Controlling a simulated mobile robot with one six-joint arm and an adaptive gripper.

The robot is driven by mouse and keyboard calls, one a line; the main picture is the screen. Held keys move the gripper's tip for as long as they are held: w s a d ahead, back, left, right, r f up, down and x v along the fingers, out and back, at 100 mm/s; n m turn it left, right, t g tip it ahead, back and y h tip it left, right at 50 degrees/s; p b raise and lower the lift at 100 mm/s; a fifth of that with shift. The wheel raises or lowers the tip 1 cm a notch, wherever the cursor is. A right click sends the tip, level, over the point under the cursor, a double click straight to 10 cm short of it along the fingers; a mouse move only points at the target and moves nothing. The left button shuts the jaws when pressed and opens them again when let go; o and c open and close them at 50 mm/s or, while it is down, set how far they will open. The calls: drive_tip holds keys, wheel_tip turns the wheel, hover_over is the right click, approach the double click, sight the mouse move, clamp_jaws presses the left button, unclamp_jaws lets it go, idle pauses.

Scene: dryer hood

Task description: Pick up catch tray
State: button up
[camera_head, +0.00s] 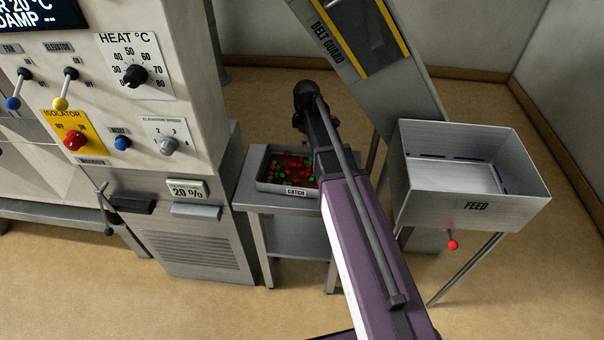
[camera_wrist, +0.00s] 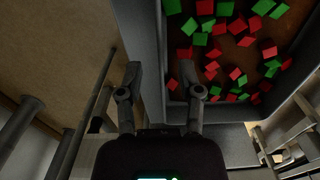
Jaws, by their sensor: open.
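The catch tray (camera_head: 278,188) is a shallow grey metal tray labelled CATCH, holding many red and green chips. It sits level on a small metal stand between the machine cabinet and the feed hopper. My arm covers its right part in the head view. In the wrist view the tray (camera_wrist: 228,48) fills the upper right. My gripper (camera_wrist: 160,85) is open and empty. In that view its right finger overlaps the tray's near-left corner and its left finger lies outside, with the side wall between them. I cannot tell the fingers' height above the rim.
The metal stand (camera_head: 292,232) carries the tray. The feed hopper (camera_head: 470,206) stands to the right, with the sloping belt guard (camera_head: 337,45) behind. The control cabinet (camera_head: 190,205) with levers and knobs is close on the left. Open floor lies in front.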

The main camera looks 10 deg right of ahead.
sight(305, 155)
drive_tip(key=shift+a+f+b, duration=0.1)
drive_tip(key=shift+f+b, duration=2.05)
drive_tip(key=shift+f, duration=0.2)
clamp_jaws()
